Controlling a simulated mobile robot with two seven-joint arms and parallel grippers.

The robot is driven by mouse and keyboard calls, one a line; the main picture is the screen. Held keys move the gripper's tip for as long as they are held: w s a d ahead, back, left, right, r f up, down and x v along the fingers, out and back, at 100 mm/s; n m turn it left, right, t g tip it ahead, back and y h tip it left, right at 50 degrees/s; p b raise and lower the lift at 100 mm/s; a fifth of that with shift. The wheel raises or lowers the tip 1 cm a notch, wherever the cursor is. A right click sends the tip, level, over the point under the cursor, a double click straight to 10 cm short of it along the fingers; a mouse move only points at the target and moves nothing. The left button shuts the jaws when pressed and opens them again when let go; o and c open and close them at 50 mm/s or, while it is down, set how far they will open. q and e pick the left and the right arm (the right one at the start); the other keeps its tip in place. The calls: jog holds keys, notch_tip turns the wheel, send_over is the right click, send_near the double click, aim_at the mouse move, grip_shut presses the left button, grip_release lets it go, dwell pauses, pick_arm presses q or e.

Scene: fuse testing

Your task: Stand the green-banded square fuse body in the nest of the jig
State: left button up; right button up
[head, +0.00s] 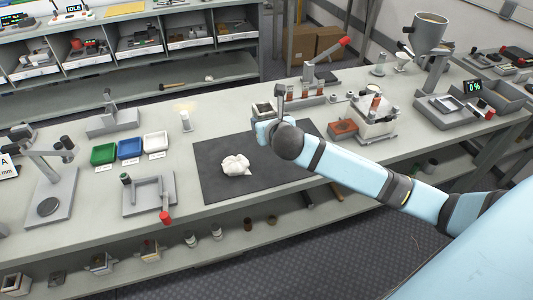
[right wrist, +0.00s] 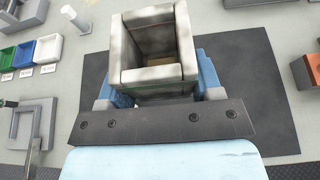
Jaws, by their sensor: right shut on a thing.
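The square fuse body (head: 262,109) is a hollow, pale grey-white box with an open top. In the right wrist view the fuse body (right wrist: 147,75) shows a thin green band low on its near side. My right gripper (head: 268,124) is shut on it and holds it upright over the back of the dark mat; the blue fingers of the right gripper (right wrist: 160,88) sit at its sides. A grey U-shaped fixture (head: 145,195) with a red-knobbed lever stands at the front left. It may be the jig; its nest is not clear. My left gripper is out of view.
A crumpled white cloth (head: 236,165) lies on the dark mat (head: 215,190). Green (head: 104,153), blue (head: 130,148) and white (head: 155,142) trays stand left of the mat. A red-handled press (head: 315,85) and a clamp fixture (head: 375,125) stand at the right.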

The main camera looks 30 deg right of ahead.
aim_at(267, 158)
notch_tip(267, 158, down, 11)
jog(key=shift+r+b, duration=0.2)
jog(key=shift+b, duration=0.55)
jog(key=shift+f, duration=0.1)
jog(key=o, duration=1.2)
jog(key=shift+c, duration=0.2)
